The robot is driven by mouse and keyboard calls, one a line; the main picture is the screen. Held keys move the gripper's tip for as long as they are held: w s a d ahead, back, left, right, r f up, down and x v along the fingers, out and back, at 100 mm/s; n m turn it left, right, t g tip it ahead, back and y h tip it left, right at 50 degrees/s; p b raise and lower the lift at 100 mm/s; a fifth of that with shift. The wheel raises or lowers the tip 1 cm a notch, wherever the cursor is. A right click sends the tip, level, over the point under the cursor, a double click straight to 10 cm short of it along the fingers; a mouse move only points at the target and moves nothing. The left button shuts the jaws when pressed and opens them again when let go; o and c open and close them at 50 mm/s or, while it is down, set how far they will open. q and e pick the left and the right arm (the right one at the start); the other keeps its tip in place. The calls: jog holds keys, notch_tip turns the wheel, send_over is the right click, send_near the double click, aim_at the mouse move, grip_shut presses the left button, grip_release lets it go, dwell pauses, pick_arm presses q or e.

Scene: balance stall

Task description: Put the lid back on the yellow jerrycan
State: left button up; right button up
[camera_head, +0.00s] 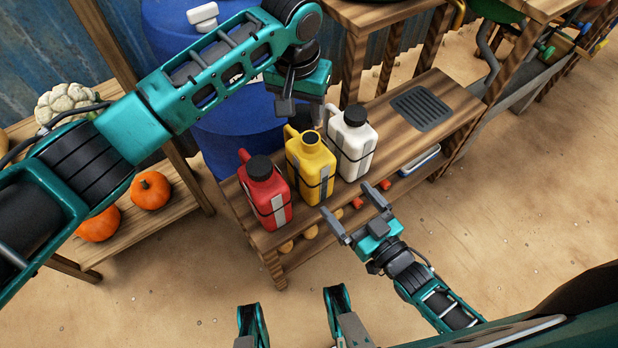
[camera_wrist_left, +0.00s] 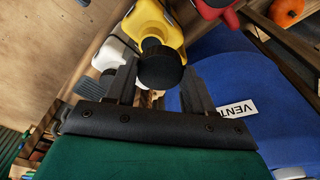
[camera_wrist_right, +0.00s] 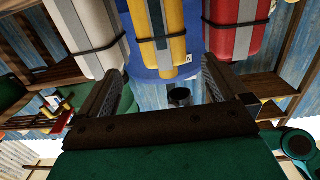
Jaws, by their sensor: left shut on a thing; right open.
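The yellow jerrycan (camera_head: 306,172) stands upright on the low wooden bench, its uncapped mouth (camera_head: 311,138) facing up. It also shows behind the lid in the left wrist view (camera_wrist_left: 158,20). My left gripper (camera_head: 302,112) is just above and behind the jerrycan in the head view. It is shut on the black lid (camera_wrist_left: 162,68), which shows between its fingers and apart from the mouth as far as I can tell. My right gripper (camera_head: 350,204) is open and empty, in front of the bench, facing the jerrycan (camera_wrist_right: 165,35).
A red jerrycan (camera_head: 265,195) and a white jerrycan (camera_head: 352,145), both with black lids, stand close on either side. A blue barrel (camera_head: 225,140) is behind the bench (camera_head: 440,110). A dark slatted plate (camera_head: 422,107) lies at the bench's right.

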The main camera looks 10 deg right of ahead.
pick_arm(q)
jog(key=shift+w+d+r, duration=0.1)
jog(key=shift+d, duration=0.35)
jog(key=shift+w+d+r, duration=0.1)
jog(key=shift+d, duration=0.35)
pick_arm(e)
jog(key=shift+a+f+y, duration=0.1)
jog(key=shift+f+y, duration=0.2)
jog(key=shift+f, duration=0.05)
jog(key=x, duration=1.2)
jog(key=shift+r, duration=0.25)
jog(key=c, duration=1.3)
pick_arm(q)
send_over(310, 139)
jog(key=shift+f, duration=2.45)
